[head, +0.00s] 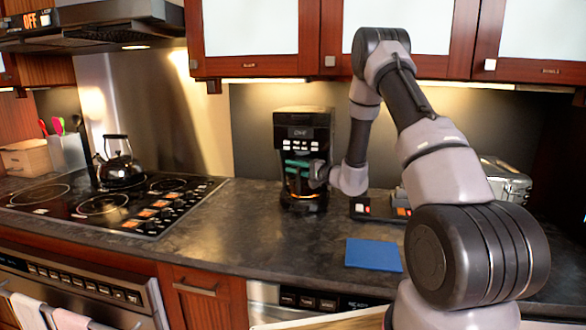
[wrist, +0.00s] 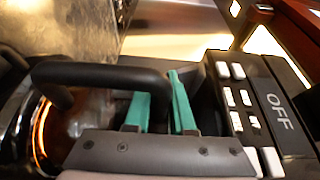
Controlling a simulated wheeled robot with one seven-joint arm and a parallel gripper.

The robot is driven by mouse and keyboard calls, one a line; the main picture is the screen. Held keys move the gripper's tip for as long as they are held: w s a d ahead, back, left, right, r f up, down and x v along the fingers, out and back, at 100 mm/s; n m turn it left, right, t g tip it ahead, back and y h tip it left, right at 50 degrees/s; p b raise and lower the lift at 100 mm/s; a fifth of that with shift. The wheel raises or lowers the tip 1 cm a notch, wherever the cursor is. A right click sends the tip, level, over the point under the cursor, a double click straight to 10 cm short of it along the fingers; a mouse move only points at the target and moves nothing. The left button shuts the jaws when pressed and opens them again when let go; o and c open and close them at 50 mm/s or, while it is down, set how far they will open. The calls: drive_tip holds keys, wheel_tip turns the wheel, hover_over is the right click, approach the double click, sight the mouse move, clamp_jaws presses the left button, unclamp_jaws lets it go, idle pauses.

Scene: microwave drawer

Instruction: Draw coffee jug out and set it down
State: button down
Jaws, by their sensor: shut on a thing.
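The coffee jug (head: 303,189) sits low in the black coffee machine (head: 303,130), which stands against the back wall on the counter. In the wrist view, the jug's dark glass body (wrist: 62,125) and black handle (wrist: 100,76) are on the left, and the machine's button panel (wrist: 240,105) is on the right. My gripper (head: 297,168) reaches the machine's front from the right. Its green fingers also show in the wrist view (wrist: 160,107), shut on the jug at its handle. My gripper hides part of the jug, and the jug's base is hard to see.
A blue mat (head: 374,254) lies on the counter (head: 255,235) to the front right, with bare counter around it. A stove (head: 105,207) with a kettle (head: 119,165) is on the left. A toaster (head: 508,180) stands behind my arm. Wall cabinets (head: 255,40) hang above.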

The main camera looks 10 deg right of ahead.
drive_tip(key=shift+w+r, duration=0.1)
drive_tip(key=shift+r, duration=0.05)
idle(0.5)
drive_tip(key=shift+r, duration=0.9)
drive_tip(key=s+a, duration=0.3)
drive_tip(key=s, duration=0.6)
drive_tip(key=s+a, duration=0.4)
drive_tip(key=s, duration=0.4)
drive_tip(key=shift+s+a, duration=0.15)
drive_tip(key=shift+s, duration=0.2)
idle(1.4)
